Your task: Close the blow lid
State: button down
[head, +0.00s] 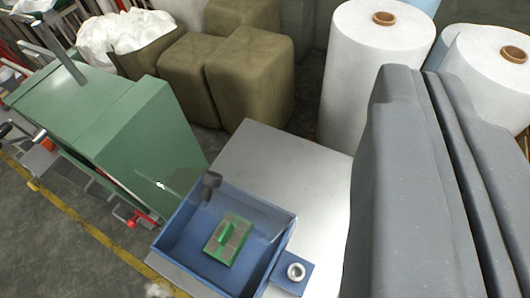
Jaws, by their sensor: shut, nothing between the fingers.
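A blue open-topped box (172,238) sits on a pale metal table. A green block with grey-brown patches (226,239) lies inside it. A thin see-through panel (177,183), which looks like the lid, stands raised at the box's back left. A dark knob-like part (210,184) is at the panel's right end. The box's top is uncovered, so the lid looks open. A small blue bracket with a metal ring (295,271) is at the box's right side. My gripper is not visible in this view.
The pale table (285,160) is bare behind the box. A green cabinet (125,125) with a red handle (143,217) stands at left. Olive bales (250,75) and large white rolls (365,75) stand behind. A large grey body, likely my arm, fills the right side.

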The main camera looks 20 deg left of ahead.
aim_at(212, 180)
jog(key=z, duration=0.05)
jog(key=k, duration=0.9)
jog(key=u, duration=0.45)
jog(key=i, duration=1)
jog(key=z, duration=0.05)
